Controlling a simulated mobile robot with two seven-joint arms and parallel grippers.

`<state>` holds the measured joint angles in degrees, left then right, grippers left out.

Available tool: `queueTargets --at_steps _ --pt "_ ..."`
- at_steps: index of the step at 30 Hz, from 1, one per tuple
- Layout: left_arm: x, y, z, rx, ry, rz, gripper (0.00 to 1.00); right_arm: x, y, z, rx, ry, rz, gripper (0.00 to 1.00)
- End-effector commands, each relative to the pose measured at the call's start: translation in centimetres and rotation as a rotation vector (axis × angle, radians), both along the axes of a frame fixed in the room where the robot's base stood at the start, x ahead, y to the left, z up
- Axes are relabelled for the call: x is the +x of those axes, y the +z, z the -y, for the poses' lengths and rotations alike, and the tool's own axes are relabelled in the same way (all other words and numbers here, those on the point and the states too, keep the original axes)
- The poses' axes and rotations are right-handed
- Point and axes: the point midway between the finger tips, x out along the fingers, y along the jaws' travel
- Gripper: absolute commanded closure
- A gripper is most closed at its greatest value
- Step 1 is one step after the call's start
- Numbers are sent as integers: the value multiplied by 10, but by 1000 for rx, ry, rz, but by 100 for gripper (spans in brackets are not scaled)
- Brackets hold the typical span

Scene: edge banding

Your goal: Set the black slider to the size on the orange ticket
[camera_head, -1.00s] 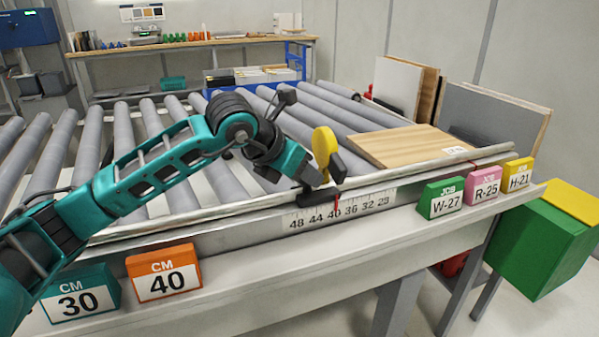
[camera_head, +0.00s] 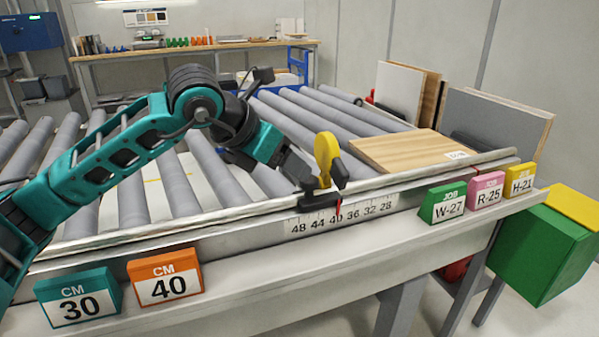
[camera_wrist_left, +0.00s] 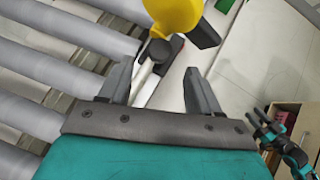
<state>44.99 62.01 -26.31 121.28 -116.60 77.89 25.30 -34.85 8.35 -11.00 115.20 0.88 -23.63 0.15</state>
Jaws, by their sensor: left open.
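The orange ticket (camera_head: 165,280) stands on the front ledge and reads CM 40. The black slider (camera_head: 321,201) sits on the rail above the number scale (camera_head: 340,214). It has a yellow round knob (camera_head: 326,155) and a red pointer (camera_head: 338,207) close to the 40 mark. My left gripper (camera_head: 305,178) is open, just left of the knob. In the left wrist view its fingers (camera_wrist_left: 160,90) are spread and empty, with the yellow knob (camera_wrist_left: 175,14) beyond them. Part of my right arm's gripper (camera_wrist_left: 272,122) shows small at the right edge of that view.
A teal ticket (camera_head: 78,297) reading CM 30 stands left of the orange one. Green (camera_head: 443,203), pink (camera_head: 486,190) and yellow (camera_head: 519,180) job tickets stand on the right ledge. A wooden board (camera_head: 405,150) lies on the rollers. A green box (camera_head: 540,245) stands at right.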

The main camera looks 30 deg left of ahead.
Motion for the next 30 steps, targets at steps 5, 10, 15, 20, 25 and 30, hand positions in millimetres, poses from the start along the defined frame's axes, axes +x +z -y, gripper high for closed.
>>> queueTargets --at_steps 5,10,15,20,25,30 --pt "-24 25 -8 4 1 2 37 0 -1 0 0 0 0 57" --pt "-37 39 -12 1 1 0 37 0 -1 0 0 0 -1 57" --pt "-41 42 -13 -1 0 -1 37 0 -1 0 0 0 -2 57" --pt "-41 42 -13 -1 0 -1 37 0 -1 0 0 0 -2 57" --pt "-41 42 -13 0 0 -1 37 0 -1 0 0 0 -2 57" --pt "-40 42 -13 0 0 -1 37 0 -1 0 -1 1 -2 57"
